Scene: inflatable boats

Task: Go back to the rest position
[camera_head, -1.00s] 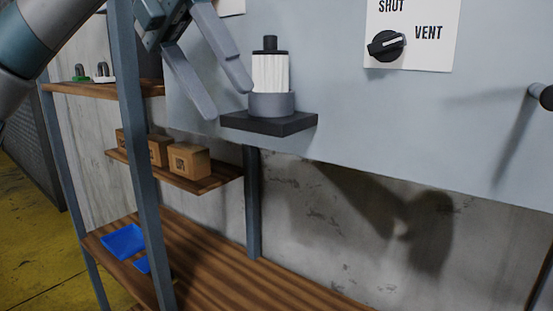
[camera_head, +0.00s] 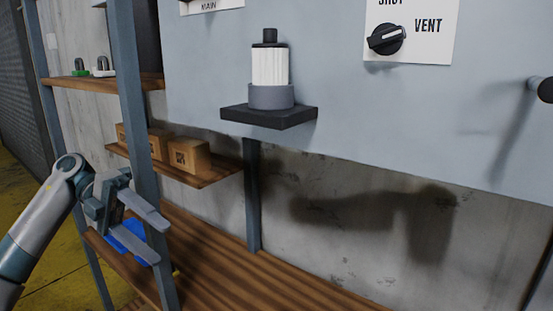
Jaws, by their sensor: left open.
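My left gripper (camera_head: 152,232) is low at the left in the head view, in front of the shelf rack, with its two grey fingers apart and nothing between them. A white ribbed cylinder (camera_head: 270,68) with a black top stands upright in a grey collar (camera_head: 271,96) on a small black ledge (camera_head: 268,117) on the panel. My gripper is well below and left of it, apart from it. My right gripper is not in view.
A shelf rack with a blue-grey post (camera_head: 133,120) stands at the left. Its middle shelf holds several cardboard boxes (camera_head: 188,155). A blue item (camera_head: 125,240) lies on the lower shelf, partly behind my gripper. A black knob (camera_head: 387,38) is on the panel.

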